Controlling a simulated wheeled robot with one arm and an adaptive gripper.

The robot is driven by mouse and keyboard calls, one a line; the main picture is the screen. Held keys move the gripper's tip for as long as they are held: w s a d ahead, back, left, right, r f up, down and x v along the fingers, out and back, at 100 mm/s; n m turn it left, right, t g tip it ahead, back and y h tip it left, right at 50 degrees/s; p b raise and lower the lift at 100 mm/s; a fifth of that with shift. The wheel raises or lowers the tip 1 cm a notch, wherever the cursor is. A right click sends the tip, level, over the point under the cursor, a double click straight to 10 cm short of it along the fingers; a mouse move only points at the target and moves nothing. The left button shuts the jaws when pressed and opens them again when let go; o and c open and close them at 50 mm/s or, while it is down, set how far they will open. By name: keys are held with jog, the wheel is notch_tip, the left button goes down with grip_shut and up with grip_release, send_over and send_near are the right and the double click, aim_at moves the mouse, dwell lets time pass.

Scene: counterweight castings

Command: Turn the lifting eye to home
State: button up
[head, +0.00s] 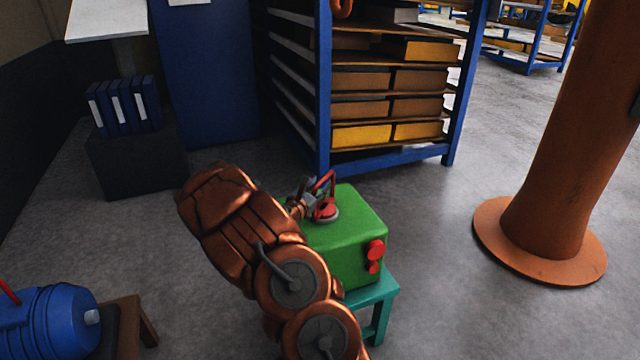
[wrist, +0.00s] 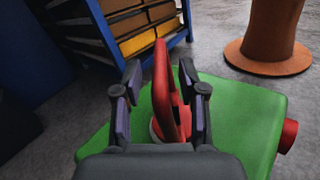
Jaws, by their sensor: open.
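The lifting eye (head: 326,196) is a red loop on a grey round base, on top of a green casting (head: 352,228). In the wrist view the red eye (wrist: 162,92) stands up from the green top (wrist: 235,118). My gripper (wrist: 159,82) is open, with one finger on each side of the eye. A gap shows between the eye and the left finger; the right finger is closer, and I cannot tell if it touches. In the head view my gripper (head: 308,198) is at the eye, partly hidden by my arm. No home mark is visible.
The casting sits on a teal stand (head: 385,300), with red knobs (head: 376,250) on its right side. A blue shelf rack (head: 322,100) with boxes stands behind. An orange column (head: 545,170) stands right. A blue machine (head: 50,320) is at lower left. Floor between casting and column is clear.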

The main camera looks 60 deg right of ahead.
jog(key=shift+w+d, duration=0.1)
jog(key=shift+d, duration=0.55)
jog(key=shift+c, duration=0.2)
grip_shut()
